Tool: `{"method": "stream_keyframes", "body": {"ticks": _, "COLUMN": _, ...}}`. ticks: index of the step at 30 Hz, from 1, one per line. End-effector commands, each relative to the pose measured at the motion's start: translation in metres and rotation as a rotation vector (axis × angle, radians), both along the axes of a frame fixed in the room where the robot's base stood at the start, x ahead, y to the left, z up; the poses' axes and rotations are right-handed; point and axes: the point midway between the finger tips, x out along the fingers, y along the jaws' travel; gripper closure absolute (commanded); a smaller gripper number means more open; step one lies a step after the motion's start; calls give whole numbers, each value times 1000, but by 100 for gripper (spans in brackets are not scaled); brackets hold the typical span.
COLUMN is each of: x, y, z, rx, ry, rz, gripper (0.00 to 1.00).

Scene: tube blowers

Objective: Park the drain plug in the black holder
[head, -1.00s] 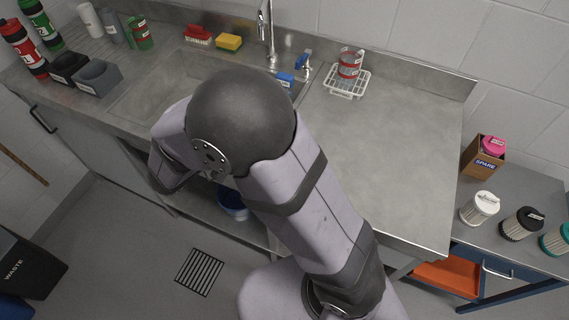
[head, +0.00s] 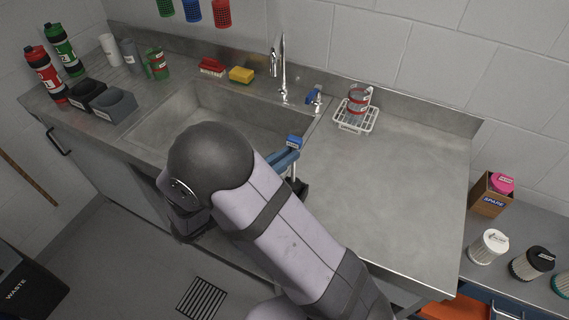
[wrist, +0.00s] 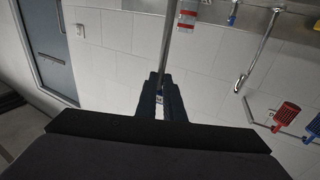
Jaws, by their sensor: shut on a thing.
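My gripper (head: 284,158) is low in front of the sink, partly hidden by my arm. In the wrist view the fingers (wrist: 160,100) close around the rod (wrist: 167,45). The black holder (head: 84,95) stands on the counter at the far left, beside a grey holder (head: 115,107). My gripper is well to the right of it.
Red and green bottles (head: 45,75) stand behind the holders. A red brush (head: 211,67), yellow sponge (head: 241,75) and a can on a white rack (head: 357,118) are at the back.

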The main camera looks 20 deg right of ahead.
Motion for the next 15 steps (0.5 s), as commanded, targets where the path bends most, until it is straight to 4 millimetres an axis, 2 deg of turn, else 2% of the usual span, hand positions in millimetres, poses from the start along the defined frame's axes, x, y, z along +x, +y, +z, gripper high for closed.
{"method": "stream_keyframes", "body": {"ticks": 7, "x": 0, "y": 0, "z": -24, "rx": -2, "ry": 2, "rz": 0, "gripper": 100}}
{"method": "stream_keyframes", "body": {"ticks": 15, "x": 0, "y": 0, "z": -28, "rx": 1, "ry": -2, "rz": 0, "gripper": 100}}
